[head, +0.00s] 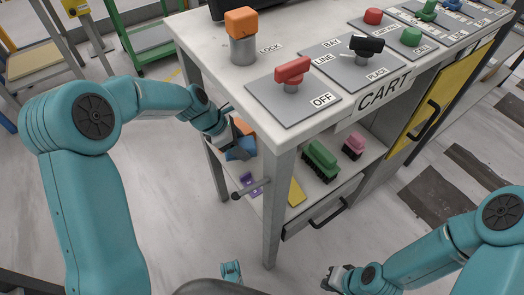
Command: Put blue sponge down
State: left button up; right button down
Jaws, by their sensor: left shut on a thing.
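My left gripper (232,138) is at the left end of the cart's lower shelf, below the worktop. It is shut on the blue sponge (241,150), which shows just under the gripper, partly covered by it. Whether the sponge touches the shelf I cannot tell. An orange block (243,126) shows right behind the gripper. My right gripper (334,279) is low at the bottom of the picture, away from the shelf; its fingers are too small to read.
The worktop (215,40) above carries a red switch (292,71) and an orange knob (241,22). A table leg (277,210) stands at the front corner.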

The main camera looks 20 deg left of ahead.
pick_arm(q)
send_over(261, 156)
jog(key=shift+a+f+b, duration=0.1)
jog(key=shift+b, duration=0.35)
notch_tip(261, 156, down, 4)
jog(key=shift+r+b, duration=0.25)
jog(key=shift+b, duration=0.85)
jog(key=shift+s+r, duration=0.1)
jog(key=o, duration=0.7)
jog(key=shift+c, duration=0.2)
